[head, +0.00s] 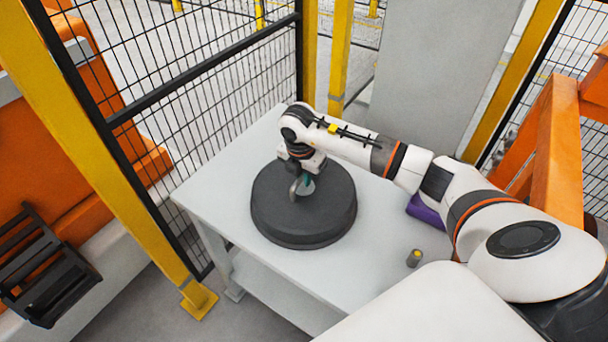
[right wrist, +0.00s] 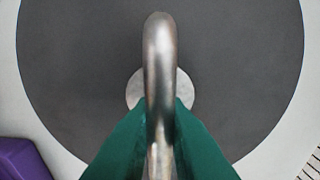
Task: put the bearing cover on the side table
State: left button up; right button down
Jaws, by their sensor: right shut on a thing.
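The bearing cover (head: 325,222) is a large dark grey round disc with a metal handle on top. It is at the white side table (head: 207,195), over the tabletop; I cannot tell for sure whether its underside touches. My right gripper (head: 300,187) is above the cover and shut on its handle. In the right wrist view the green fingers (right wrist: 160,135) close on the curved metal handle (right wrist: 160,60), with the dark cover disc (right wrist: 75,65) filling the view below. My left gripper is not in view.
A purple block (head: 424,210) and a small grey and yellow cylinder (head: 414,258) are on the table right of the cover. Black mesh fencing (head: 200,95) with yellow posts stands behind and left. Orange structures flank both sides. The table's front part is clear.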

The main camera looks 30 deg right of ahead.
jog(key=c, duration=1.9)
grip_release()
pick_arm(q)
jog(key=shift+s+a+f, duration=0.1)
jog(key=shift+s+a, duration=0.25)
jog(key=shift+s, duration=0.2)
pick_arm(e)
jog(key=o, duration=0.5)
jog(key=shift+c, duration=0.2)
jog(key=shift+r, duration=0.1)
